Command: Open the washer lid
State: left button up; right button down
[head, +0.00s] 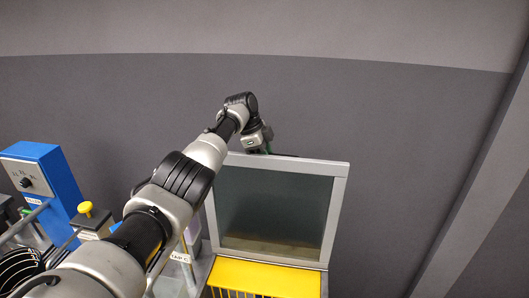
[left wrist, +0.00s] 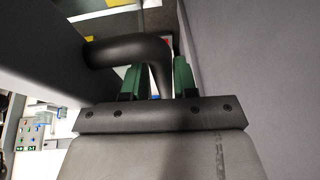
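The washer lid (head: 272,205), a dark glass panel in a light grey frame, stands raised, close to upright, above a yellow-edged opening. My left arm reaches from the lower left to the lid's top edge, with my left gripper (head: 262,148) just behind that edge, its fingers mostly hidden. In the left wrist view, a thick black curved handle (left wrist: 155,62) on the lid's dark side (left wrist: 45,50) passes between the green fingers of my left gripper (left wrist: 158,78). The fingers sit close on both sides of it. My right gripper is out of view.
A yellow panel (head: 265,274) lies below the lid. A blue control box (head: 45,175) with a knob and a yellow button (head: 86,208) stand at the left. A plain grey wall (head: 400,120) is behind; the right side is clear.

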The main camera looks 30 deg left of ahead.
pick_arm(q)
jog(key=shift+o, duration=1.2)
jog(key=shift+w+f, duration=0.15)
jog(key=shift+w, duration=0.05)
jog(key=shift+a+r, duration=0.1)
jog(key=shift+r, duration=0.15)
jog(key=b+v, duration=0.2)
jog(key=v, duration=0.8)
jog(key=shift+s+a+r+b, duration=0.1)
jog(key=shift+a+r+b, duration=0.05)
jog(key=shift+r+b, duration=0.2)
jog(key=shift+f, duration=0.15)
